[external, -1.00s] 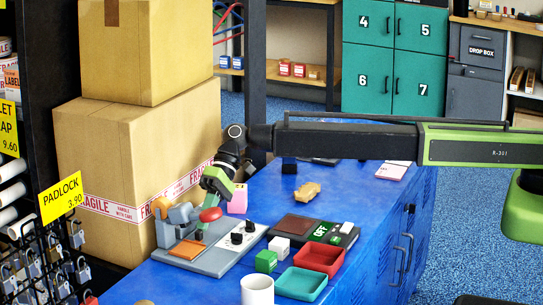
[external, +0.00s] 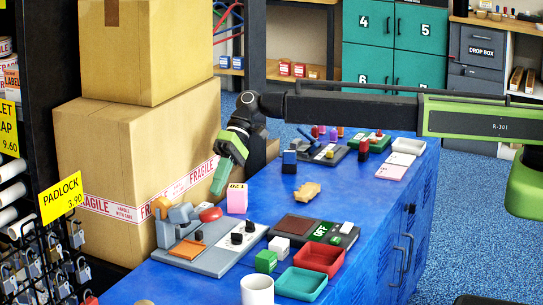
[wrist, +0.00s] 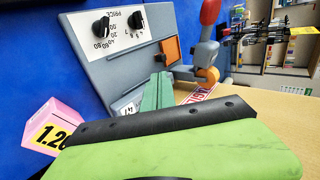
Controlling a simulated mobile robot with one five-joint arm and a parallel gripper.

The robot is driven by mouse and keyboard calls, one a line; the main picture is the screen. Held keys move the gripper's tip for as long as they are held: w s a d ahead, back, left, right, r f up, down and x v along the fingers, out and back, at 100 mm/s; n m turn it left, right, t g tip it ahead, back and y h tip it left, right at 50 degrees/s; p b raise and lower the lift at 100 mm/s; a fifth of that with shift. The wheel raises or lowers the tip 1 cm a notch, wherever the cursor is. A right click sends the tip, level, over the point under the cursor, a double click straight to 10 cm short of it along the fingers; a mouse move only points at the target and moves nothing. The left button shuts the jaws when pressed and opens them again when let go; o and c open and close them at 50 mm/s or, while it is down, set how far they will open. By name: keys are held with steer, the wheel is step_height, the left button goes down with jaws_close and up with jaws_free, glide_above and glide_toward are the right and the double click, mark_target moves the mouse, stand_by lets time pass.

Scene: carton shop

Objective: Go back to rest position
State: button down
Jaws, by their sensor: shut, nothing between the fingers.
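My gripper (external: 218,182) hangs above the blue bench, pointing down, next to the tall carton. Its green fingers are shut and empty; they also show close together in the wrist view (wrist: 158,92). Below it is a grey device (external: 205,259) with a red knob (external: 210,214), black dials and an orange square; my gripper is apart from it. In the wrist view the device (wrist: 110,72) is ahead of the fingers. A pink block (external: 237,198) marked 1.20 stands just right of and below my gripper, and it shows at left in the wrist view (wrist: 52,122).
Stacked cartons (external: 140,150) stand close at the left. On the bench are a green tray (external: 300,283), a red tray (external: 318,258), a white cup (external: 257,290), a dark panel (external: 315,230) and a tan piece (external: 307,191). Several small items stand at the far end.

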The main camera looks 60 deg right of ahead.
steer(key=s+d+r+m+t+h+p, duration=0.1)
steer(key=s+d+r+p, duration=0.15)
steer(key=d, duration=0.55)
steer(key=s+d+r+p, duration=0.1)
steer(key=d+p, duration=0.2)
steer(key=d, duration=0.4)
steer(key=s+d+f+h+p, duration=0.1)
steer(key=s+d+h, duration=0.3)
steer(key=s+d, duration=0.9)
steer(key=s+d+f+n+g+h+p, duration=0.1)
steer(key=s+d+h, duration=0.3)
steer(key=s+d, duration=0.8)
steer(key=shift+s+d+f+p, duration=0.25)
steer(key=shift+s+d+p, duration=0.2)
steer(key=shift+p, duration=0.15)
